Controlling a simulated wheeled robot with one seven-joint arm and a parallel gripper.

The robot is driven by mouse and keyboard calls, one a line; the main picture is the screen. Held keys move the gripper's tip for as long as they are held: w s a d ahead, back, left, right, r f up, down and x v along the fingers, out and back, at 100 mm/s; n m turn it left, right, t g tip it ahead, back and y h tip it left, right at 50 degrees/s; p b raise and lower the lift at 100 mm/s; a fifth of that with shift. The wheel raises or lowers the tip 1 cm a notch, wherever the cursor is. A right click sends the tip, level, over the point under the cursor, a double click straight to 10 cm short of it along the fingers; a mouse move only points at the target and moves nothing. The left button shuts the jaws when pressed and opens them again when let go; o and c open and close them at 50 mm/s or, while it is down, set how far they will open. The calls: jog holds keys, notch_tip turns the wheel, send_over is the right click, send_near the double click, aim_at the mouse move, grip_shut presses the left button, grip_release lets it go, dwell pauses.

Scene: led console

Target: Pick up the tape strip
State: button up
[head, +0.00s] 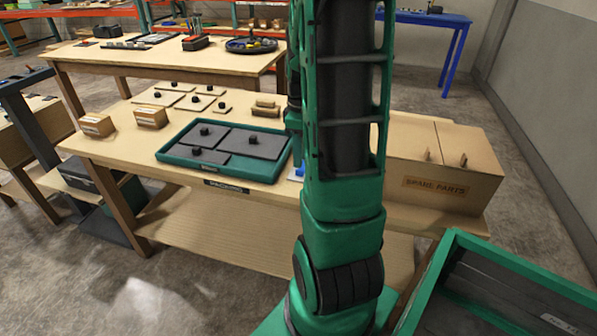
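I cannot make out a tape strip for certain. A small blue and white item (298,172) shows at the right end of the green tray on the workbench, partly hidden behind my arm; I cannot tell what it is. My green and black arm stands upright in front of the bench and covers part of its top. My gripper does not show.
The workbench (120,148) holds a green tray (172,158) with dark knobbed panels, wooden knobbed panels (194,102), small wooden boxes (151,116) and a "SPARE PARTS" box (440,188). A green-rimmed bin (520,263) is at the lower right. Other tables stand behind.

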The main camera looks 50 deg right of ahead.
notch_tip(320, 180, down, 5)
jog(key=shift+d, duration=0.15)
grip_shut()
